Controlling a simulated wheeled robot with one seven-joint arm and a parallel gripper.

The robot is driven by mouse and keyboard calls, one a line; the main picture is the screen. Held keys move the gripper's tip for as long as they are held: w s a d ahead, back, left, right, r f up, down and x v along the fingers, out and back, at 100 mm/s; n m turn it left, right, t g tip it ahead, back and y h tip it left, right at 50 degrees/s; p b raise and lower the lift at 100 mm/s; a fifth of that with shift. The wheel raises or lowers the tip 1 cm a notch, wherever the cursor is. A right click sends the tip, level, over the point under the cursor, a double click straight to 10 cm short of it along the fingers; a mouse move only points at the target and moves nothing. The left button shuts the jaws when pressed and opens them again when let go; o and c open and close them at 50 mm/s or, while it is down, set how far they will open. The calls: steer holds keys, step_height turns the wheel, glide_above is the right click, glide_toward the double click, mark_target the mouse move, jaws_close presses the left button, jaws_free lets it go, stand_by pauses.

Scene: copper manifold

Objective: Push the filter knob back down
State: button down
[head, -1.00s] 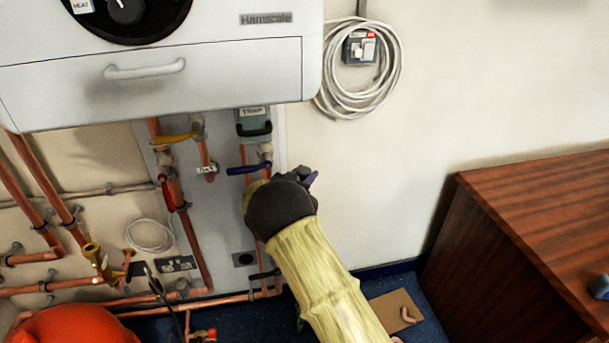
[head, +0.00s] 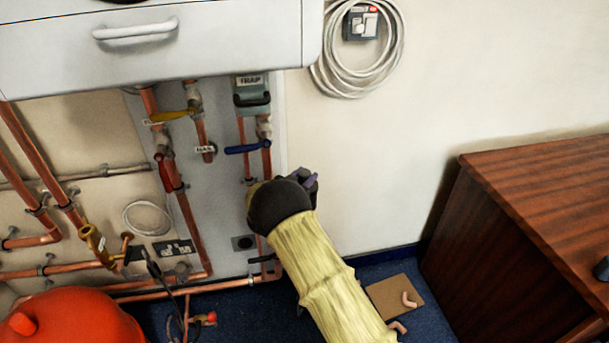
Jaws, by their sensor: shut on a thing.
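My gripper (head: 306,183) is at the right edge of the pipe panel, below the blue lever valve (head: 247,148). It is seen from behind, and my dark wrist and pale yellow sleeve cover most of it. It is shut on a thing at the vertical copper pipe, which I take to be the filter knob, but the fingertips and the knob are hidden. A small olive-coloured part shows at the left edge of my wrist; I cannot tell if it belongs to the filter.
The white boiler (head: 200,40) overhangs the panel. A yellow lever (head: 172,116) and a red lever (head: 164,172) are to the left. A red rounded object (head: 75,325) is at lower left. A wooden desk (head: 530,240) stands right. The wall between is clear below the coiled cable (head: 334,85).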

steer(key=c, duration=0.9)
jaws_free()
steer(key=shift+f, duration=0.4)
steer(key=shift+c, duration=0.2)
steer(key=shift+r, duration=0.15)
steer(key=p+v, duration=0.2)
steer(key=v, duration=1.5)
steer(key=shift+s, duration=0.2)
